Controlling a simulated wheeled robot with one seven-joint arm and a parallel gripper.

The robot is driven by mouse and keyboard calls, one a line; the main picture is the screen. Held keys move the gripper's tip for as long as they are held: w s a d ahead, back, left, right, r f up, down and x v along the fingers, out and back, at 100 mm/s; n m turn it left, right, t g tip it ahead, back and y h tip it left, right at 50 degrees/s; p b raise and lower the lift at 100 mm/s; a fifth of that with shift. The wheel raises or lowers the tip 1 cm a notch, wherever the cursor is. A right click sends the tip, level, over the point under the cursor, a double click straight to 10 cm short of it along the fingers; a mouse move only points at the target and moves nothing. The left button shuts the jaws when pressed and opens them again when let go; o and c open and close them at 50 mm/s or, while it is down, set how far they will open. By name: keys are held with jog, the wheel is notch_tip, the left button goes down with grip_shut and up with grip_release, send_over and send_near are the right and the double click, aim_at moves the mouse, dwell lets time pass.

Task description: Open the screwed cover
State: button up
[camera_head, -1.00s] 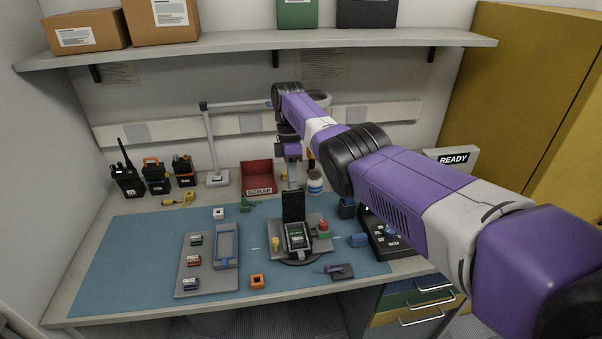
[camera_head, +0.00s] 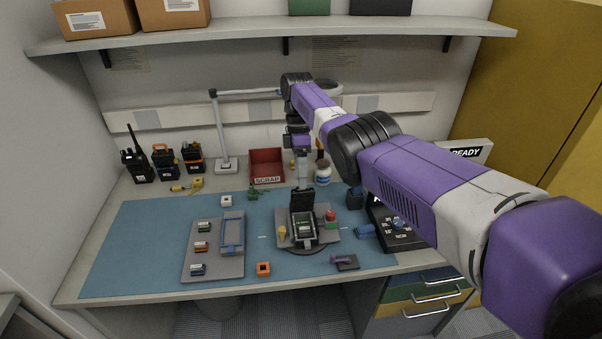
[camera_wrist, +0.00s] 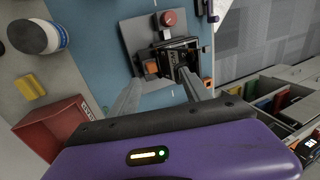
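The opened device (camera_head: 304,229) sits on a grey fixture plate (camera_head: 284,240) at the middle of the blue mat. Its black cover (camera_head: 302,201) stands up at the back edge, and pale parts show inside the body. The cover's screws are too small to make out. My gripper (camera_head: 302,172) points down just behind and above the cover. In the wrist view my gripper (camera_wrist: 161,77) has its two fingers apart, with nothing seen held between them. The device (camera_wrist: 180,52) shows beyond the fingertips, and the fixture plate (camera_wrist: 140,32) lies under it.
A red scrap bin (camera_head: 267,181) and a white jar (camera_head: 322,178) stand behind the fixture. A grey tray (camera_head: 205,262) lies left, a purple-handled tool (camera_head: 346,262) front right.

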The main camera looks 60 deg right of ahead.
jog(key=shift+x, duration=0.9)
jog(key=b+v, duration=0.6)
jog(key=v, duration=0.3)
jog(key=shift+r, duration=0.25)
